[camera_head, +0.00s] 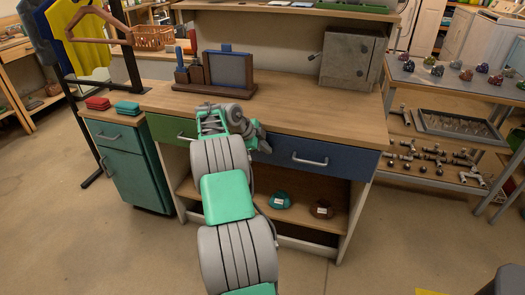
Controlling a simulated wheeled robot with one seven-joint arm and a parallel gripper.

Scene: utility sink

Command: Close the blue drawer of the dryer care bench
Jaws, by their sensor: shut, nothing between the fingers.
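The dryer care bench (300,110) has a wooden top with two drawers side by side under its front edge. The blue drawer (345,164) is on the right, with a grey bar handle (309,161). Its front looks close to flush with the bench; I cannot tell whether a small gap is left. My gripper (259,138) is shut and empty. It is at the bench's front edge by the left end of the blue drawer, left of the handle. I cannot tell whether it touches the drawer. My arm hides part of the green drawer (165,128) and the bench middle.
A teal cabinet (131,168) stands at the left. A metal box (351,58) and a wooden holder (229,70) stand on the bench. The open shelf (246,207) below holds two small items. A shelf rack (440,95) is at right.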

